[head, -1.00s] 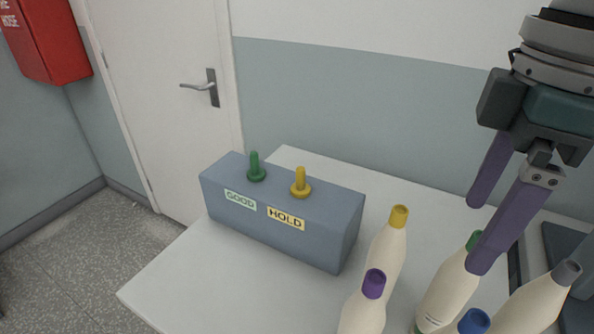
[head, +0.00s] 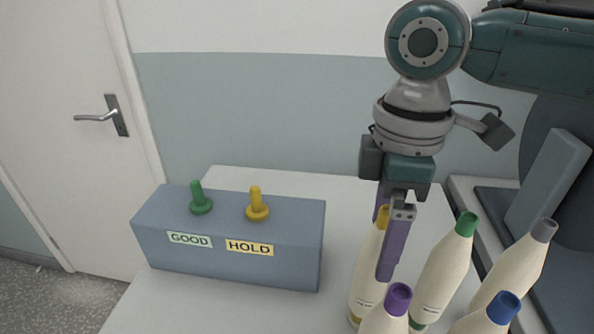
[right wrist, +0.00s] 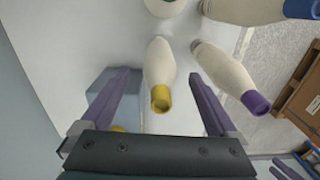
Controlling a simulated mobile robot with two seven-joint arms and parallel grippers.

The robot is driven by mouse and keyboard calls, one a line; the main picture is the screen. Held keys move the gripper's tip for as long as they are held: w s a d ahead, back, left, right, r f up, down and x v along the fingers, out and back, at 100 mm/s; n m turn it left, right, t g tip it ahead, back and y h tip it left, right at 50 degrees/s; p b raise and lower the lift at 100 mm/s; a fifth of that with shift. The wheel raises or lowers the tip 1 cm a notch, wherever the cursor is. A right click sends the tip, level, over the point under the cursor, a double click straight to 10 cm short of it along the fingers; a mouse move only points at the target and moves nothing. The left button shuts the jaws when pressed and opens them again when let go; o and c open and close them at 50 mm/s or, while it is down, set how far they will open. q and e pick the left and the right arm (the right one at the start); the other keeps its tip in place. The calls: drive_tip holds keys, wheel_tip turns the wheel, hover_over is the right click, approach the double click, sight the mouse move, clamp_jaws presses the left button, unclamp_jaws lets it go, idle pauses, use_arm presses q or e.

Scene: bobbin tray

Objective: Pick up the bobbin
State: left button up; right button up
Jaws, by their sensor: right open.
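Several cream, bottle-shaped bobbins stand on the white table at the lower right of the head view. They have a yellow-tipped bobbin (head: 366,275), a green-tipped one (head: 443,270), a purple-tipped one (head: 386,318), a grey-tipped one (head: 518,265) and a blue-tipped one (head: 490,318). My right gripper (head: 382,244) points down, open and empty, overlapping the yellow-tipped bobbin in the head view. In the right wrist view that bobbin (right wrist: 159,65) shows between the open fingers, apart from both. Purple shapes at that view's lower right may be my left gripper (right wrist: 290,168); its state is unclear.
A blue-grey block (head: 230,262) labelled GOOD and HOLD carries a green peg (head: 200,202) and a yellow peg (head: 257,208). White table (head: 180,308) shows bare around it. A brown box-like object (right wrist: 299,92) is at the right in the wrist view.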

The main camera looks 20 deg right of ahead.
drive_tip(key=shift+f, duration=0.75)
clamp_jaws()
idle(0.4)
